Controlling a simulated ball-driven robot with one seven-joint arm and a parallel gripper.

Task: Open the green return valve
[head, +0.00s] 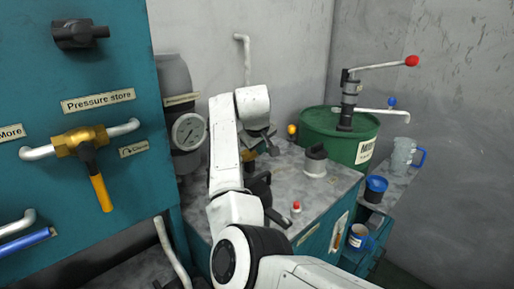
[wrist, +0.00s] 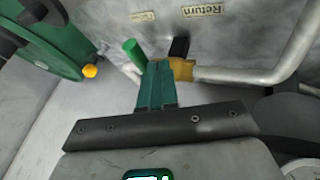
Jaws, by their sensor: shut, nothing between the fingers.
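In the wrist view, the return valve's brass body (wrist: 183,69) sits on a pale pipe, with a black part (wrist: 179,47) on it. A green grip (wrist: 133,52) stands just left of my fingertips. My gripper (wrist: 157,66) has its two teal fingers pressed together, with nothing between them. The fingertips overlap the valve area in the picture, between the green grip and the brass body. I cannot tell whether they touch it.
"Return" (wrist: 202,10) and smaller (wrist: 144,16) labels are near the valve. The pale pipe (wrist: 270,70) bends up at right. A green drum (head: 340,132) with a red-knobbed crank stands behind right. A yellow knob (head: 292,129) is nearby. A teal panel (head: 100,205) fills the left.

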